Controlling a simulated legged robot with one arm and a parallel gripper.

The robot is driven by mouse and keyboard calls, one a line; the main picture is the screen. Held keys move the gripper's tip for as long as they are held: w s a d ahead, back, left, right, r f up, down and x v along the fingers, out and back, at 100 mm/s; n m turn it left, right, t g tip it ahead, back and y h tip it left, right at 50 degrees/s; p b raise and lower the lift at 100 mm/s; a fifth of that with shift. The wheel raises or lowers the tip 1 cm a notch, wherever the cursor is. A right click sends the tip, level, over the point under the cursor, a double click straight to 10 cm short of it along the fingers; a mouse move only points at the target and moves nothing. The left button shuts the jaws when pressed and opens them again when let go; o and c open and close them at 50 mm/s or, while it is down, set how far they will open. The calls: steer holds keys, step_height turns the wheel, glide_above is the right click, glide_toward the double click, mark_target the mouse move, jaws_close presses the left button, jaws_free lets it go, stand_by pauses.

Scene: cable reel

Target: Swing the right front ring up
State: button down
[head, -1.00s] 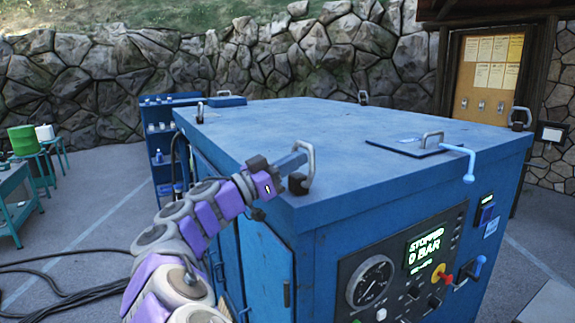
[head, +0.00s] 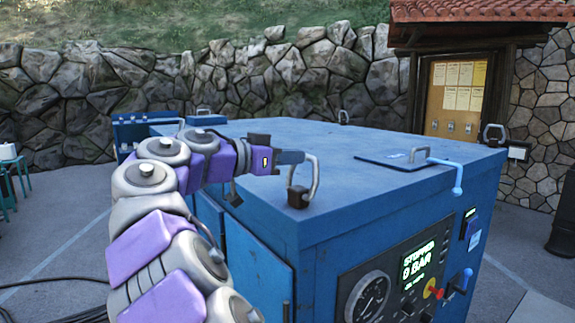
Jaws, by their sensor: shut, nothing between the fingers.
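A blue machine cabinet (head: 350,225) stands before me with metal lifting rings on its top corners. The ring at the near corner (head: 316,178) stands upright on a dark base. The panel face carries a gauge, knobs and a display reading STOPPED 0 BAR. My gripper (head: 297,157) is shut, just above the top and right beside the near-corner ring. Its tip overlaps the ring's upper part in the picture; I cannot tell whether they touch.
A flat hatch (head: 405,160) with a handle lies on the top, and a light blue lever (head: 458,178) hangs over the panel edge. More rings stand at the back (head: 343,117) and left (head: 204,111). The middle of the top is clear. Cables (head: 70,315) lie on the floor left.

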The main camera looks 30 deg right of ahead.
steer(key=shift+s+d+r+b, duration=0.15)
steer(key=shift+d+b, duration=0.2)
steer(key=shift+d, duration=0.35)
steer(key=shift+a, duration=0.1)
